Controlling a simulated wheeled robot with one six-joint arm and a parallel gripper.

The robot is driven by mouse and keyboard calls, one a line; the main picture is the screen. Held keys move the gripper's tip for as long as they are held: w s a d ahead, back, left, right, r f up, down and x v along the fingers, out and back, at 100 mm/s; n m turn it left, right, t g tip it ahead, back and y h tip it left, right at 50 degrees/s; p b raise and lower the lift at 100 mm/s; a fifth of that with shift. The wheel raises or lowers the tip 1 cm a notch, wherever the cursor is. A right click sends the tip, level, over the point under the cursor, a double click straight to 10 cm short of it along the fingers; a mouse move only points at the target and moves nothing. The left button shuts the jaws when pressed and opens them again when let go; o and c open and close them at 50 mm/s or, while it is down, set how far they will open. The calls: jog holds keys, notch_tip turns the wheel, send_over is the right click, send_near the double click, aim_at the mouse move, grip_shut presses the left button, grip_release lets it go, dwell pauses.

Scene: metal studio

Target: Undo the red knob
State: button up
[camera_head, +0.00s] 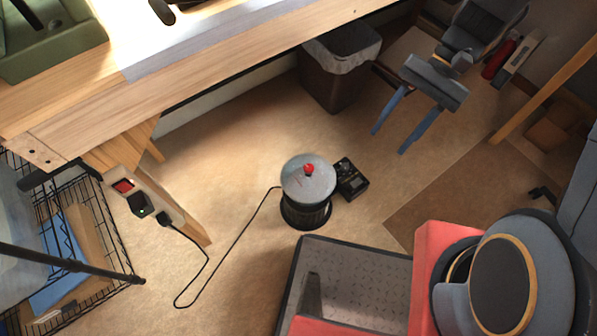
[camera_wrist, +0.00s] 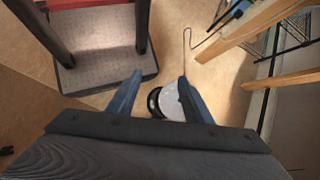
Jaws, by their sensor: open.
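The small red knob (camera_head: 309,169) sits on the pale grey round lid of a dark cylindrical canister (camera_head: 305,213) on the floor. My gripper (camera_head: 389,142) is open and empty, up and right of the canister in the head view, with its blue fingers apart from the knob. In the wrist view my gripper (camera_wrist: 160,78) shows its two fingers spread, and the canister's lid (camera_wrist: 172,104) is partly behind the right finger. I cannot make out the knob in the wrist view.
A black box (camera_head: 351,180) stands beside the canister. A black cable (camera_head: 235,240) runs to a power strip (camera_head: 145,204) with a red switch on the left. A wooden workbench (camera_head: 190,75) is overhead, a lined bin (camera_head: 335,75) behind, and a wire basket (camera_head: 95,215) at left.

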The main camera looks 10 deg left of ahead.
aim_at(309, 169)
jog(key=w+a+f+m+y+b, duration=0.2)
jog(key=a+f+m+y+b, duration=0.1)
jog(key=f, duration=0.8)
jog(key=w+a+f+m+y+b, duration=0.2)
jog(key=a+f+y+b, duration=0.3)
jog(key=f, duration=0.6)
jog(key=w+a+f+m+g+y+b, duration=0.1)
jog(key=w+a+f+m+y+b, duration=0.1)
jog(key=a+f+m+y+b, duration=0.2)
jog(key=shift+w+a+f+b, duration=0.2)
jog(key=shift+a+f, duration=0.3)
jog(key=shift+f, duration=0.7)
jog(key=shift+w+a+f+b, duration=0.1)
jog(key=shift+a+f+b, duration=0.3)
jog(key=shift+f, duration=0.85)
jog(key=shift+w+a+f+b, duration=0.15)
jog(key=shift+a+f, duration=0.4)
jog(key=shift+f, duration=0.65)
jog(key=shift+s+a+f, duration=0.2)
jog(key=shift+a+f, duration=0.05)
jog(key=shift+a, duration=0.1)
jog(key=shift+x, duration=3.6)
jog(key=shift+r, duration=0.15)
